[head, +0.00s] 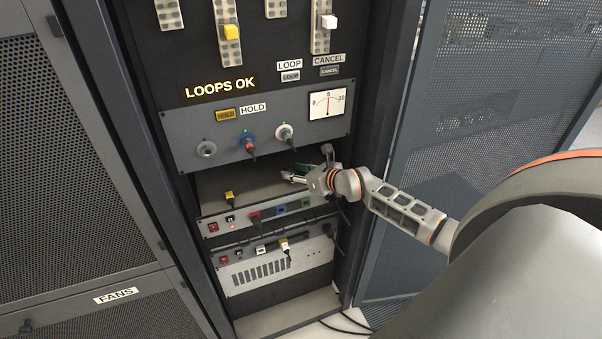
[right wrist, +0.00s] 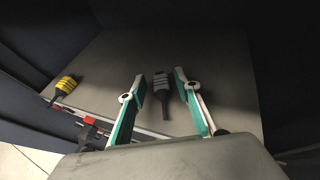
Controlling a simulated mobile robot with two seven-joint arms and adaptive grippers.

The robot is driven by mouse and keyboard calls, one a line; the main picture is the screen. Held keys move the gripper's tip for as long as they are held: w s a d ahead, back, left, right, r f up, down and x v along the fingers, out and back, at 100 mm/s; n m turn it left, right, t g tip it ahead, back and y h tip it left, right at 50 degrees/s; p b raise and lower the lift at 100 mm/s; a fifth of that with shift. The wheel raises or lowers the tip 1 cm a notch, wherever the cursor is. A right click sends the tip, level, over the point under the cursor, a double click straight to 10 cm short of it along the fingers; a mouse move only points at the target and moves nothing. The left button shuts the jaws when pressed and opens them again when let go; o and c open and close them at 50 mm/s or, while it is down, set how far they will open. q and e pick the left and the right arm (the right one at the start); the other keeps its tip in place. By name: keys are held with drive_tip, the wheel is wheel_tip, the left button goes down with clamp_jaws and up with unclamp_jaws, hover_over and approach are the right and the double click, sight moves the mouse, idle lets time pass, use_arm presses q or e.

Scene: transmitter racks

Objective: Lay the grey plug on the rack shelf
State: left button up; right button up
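The grey plug (right wrist: 161,88) appears to lie on the bare rack shelf (right wrist: 112,58), between the two fingers of my right gripper (right wrist: 160,82) in the right wrist view. A gap shows on each side of the plug, so the fingers are open around it. In the head view my right gripper (head: 288,176) reaches into the opening over the shelf (head: 228,188) from the right; I cannot make out the grey plug there. My left gripper is not in view.
An open mesh door (head: 400,220) is at right.

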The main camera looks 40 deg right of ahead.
drive_tip(key=p+v, duration=0.1)
drive_tip(key=v, duration=1.1)
drive_tip(key=s+a+f+m+t+y, duration=0.1)
drive_tip(key=s+a+f+m, duration=0.1)
drive_tip(key=s+a+m, duration=0.35)
drive_tip(key=s+a+f+m+t+y, duration=0.1)
drive_tip(key=s+a+f+m+y, duration=0.1)
drive_tip(key=a+m, duration=0.55)
drive_tip(key=s+a+f+m+g+h, duration=0.2)
drive_tip(key=s+a+f+m+g, duration=0.2)
drive_tip(key=s+a+f+m, duration=0.9)
drive_tip(key=s+f+m, duration=0.1)
drive_tip(key=m, duration=0.6)
drive_tip(key=shift+s+h, duration=0.3)
drive_tip(key=shift+f, duration=0.15)
